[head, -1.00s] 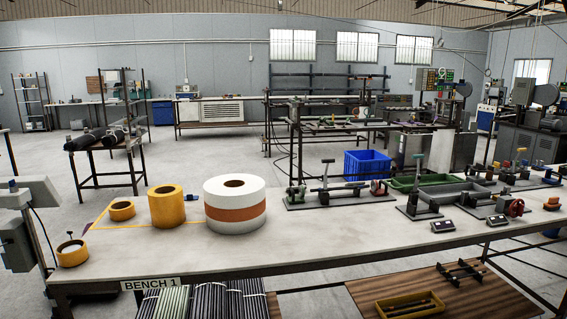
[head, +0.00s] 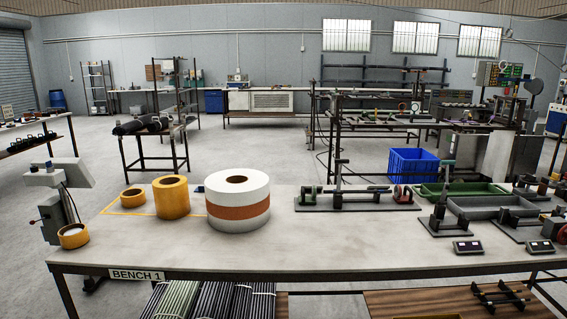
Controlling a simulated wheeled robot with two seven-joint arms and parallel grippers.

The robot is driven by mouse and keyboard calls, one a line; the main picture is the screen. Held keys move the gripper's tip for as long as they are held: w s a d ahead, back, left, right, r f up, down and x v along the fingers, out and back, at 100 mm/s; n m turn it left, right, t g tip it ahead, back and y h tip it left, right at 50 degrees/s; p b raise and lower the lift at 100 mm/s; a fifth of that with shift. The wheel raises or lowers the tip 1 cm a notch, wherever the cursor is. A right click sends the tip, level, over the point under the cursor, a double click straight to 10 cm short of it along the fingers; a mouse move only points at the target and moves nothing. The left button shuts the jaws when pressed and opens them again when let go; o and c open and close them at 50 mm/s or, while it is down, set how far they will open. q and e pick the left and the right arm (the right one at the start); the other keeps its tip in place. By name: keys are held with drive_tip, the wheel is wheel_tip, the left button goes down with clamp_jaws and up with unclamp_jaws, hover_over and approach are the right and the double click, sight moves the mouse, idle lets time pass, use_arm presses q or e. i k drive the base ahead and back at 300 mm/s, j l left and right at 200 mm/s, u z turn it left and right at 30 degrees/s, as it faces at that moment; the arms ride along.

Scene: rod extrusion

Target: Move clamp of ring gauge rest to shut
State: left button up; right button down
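Neither of my grippers is in the head view. No part is labelled as the ring gauge rest, and I cannot tell for sure which fixture it is. A long dark fixture (head: 358,201) stands at the back of the bench, with an upright handle, a green part at its left end and a red round part at its right end. A smaller dark stand (head: 445,227) with an upright post stands to its right. Another fixture with a red round part (head: 560,232) is cut off by the right edge. Clamp positions are too small to tell.
The bench (head: 330,240) has a clear middle and front. A white roll with a brown band (head: 238,212) and yellow rolls (head: 171,198) stand at left. Small display boxes (head: 468,247) sit front right. A green tray (head: 460,190) and grey tray (head: 492,207) lie behind.

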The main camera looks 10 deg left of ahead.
sight(338, 178)
drive_tip(key=i+l+u, duration=0.15)
drive_tip(key=l+u, duration=0.25)
drive_tip(key=i+l+u, duration=0.1)
drive_tip(key=l+u, duration=0.75)
drive_tip(key=i+j, duration=0.05)
drive_tip(key=j, duration=0.05)
